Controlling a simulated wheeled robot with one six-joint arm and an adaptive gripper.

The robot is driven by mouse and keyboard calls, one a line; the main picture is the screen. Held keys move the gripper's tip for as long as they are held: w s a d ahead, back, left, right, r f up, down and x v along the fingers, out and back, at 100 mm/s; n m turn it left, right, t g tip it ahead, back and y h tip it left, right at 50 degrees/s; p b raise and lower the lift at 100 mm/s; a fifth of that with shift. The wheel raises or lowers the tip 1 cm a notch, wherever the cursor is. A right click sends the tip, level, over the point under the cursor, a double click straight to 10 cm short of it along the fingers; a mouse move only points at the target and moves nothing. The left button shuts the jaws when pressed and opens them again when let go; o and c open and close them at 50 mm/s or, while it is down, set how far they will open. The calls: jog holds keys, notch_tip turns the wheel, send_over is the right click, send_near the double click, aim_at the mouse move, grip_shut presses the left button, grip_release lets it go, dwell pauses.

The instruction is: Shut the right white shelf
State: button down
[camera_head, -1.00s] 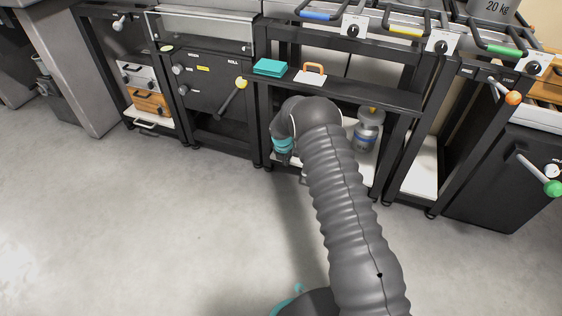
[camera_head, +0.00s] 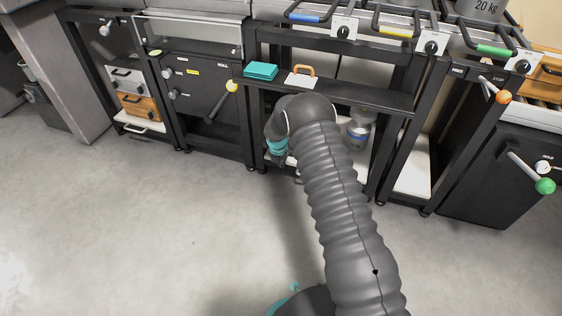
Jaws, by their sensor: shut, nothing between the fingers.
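A white shelf (camera_head: 357,163) lies low in the middle bay, largely hidden behind my arm. Another white shelf or panel (camera_head: 412,181) lies low in the narrow bay farther right, with no handle visible. A third white shelf (camera_head: 146,120) with a handle is low in the left bay. My gripper (camera_head: 280,159) points down by the left part of the middle bay, below its teal band. It is shut and holds nothing. Whether it touches the middle shelf is unclear.
A silver bottle (camera_head: 358,135) stands in the middle bay. A teal box (camera_head: 261,71) and a white board with an orange handle (camera_head: 301,77) lie on the dark ledge above. Black table legs flank the bays. The grey floor (camera_head: 150,220) in front is clear.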

jog(key=s+a+r+p, duration=0.1)
jog(key=s+r, duration=0.3)
jog(key=r, duration=0.5)
jog(key=shift+s+a+r, duration=0.3)
jog(key=shift+s+a, duration=0.1)
jog(key=shift+a, duration=0.35)
